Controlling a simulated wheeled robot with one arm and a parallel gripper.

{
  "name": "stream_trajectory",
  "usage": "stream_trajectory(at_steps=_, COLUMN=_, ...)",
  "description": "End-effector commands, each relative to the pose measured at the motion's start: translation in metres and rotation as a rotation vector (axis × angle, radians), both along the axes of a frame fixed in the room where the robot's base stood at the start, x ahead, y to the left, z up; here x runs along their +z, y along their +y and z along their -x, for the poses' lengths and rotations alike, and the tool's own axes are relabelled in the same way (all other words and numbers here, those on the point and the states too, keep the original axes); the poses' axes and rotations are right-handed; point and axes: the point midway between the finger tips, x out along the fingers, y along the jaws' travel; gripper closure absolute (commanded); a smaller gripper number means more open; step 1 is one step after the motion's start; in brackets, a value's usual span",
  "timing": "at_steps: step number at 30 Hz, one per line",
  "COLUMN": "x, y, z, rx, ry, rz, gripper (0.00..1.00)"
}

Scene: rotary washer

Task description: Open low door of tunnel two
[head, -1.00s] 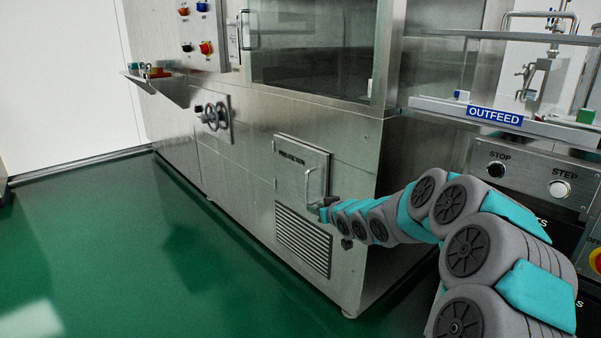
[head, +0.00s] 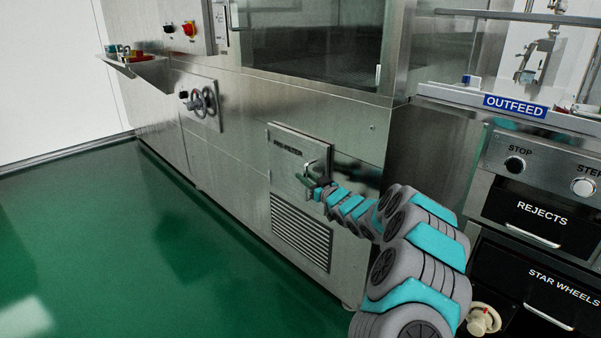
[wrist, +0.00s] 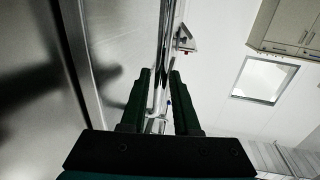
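A low, square steel door (head: 287,160) marked "PRE-FILTER" is in the lower front of the steel machine in the head view. It looks shut, flush with the panel. Its upright bar handle (head: 308,168) is on its right side and partly hidden by my gripper (head: 317,186). My gripper is at the handle's lower part; whether they touch is unclear. In the wrist view my gripper (wrist: 161,72) has two dark fingers apart with a gap between them. Thin bright metal shows in that gap, but I cannot tell whether it is the handle.
A louvred vent (head: 300,234) lies below the door. A handwheel (head: 204,101) sticks out to the left, with a tray (head: 150,70) beyond. The outfeed shelf (head: 516,106) and black drawers (head: 540,217) stand on the right. The green floor (head: 130,250) is clear at left.

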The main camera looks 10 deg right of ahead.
Motion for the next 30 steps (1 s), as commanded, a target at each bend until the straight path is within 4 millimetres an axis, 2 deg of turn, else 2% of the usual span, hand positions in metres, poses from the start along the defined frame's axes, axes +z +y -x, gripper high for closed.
stream_trajectory(at_steps=3, x=0.002, y=0.006, z=-0.014, rx=0.000, ry=-0.003, rz=0.004, gripper=0.70)
stream_trajectory(at_steps=9, x=0.000, y=0.012, z=-0.027, rx=-0.001, ry=0.000, rz=0.002, gripper=0.70)
stream_trajectory(at_steps=20, x=0.001, y=0.014, z=-0.030, rx=-0.001, ry=0.000, rz=0.001, gripper=0.70)
stream_trajectory(at_steps=28, x=0.001, y=0.013, z=-0.030, rx=-0.001, ry=0.000, rz=0.001, gripper=1.00)
stream_trajectory(at_steps=30, x=0.001, y=0.013, z=-0.030, rx=-0.001, ry=0.000, rz=0.001, gripper=1.00)
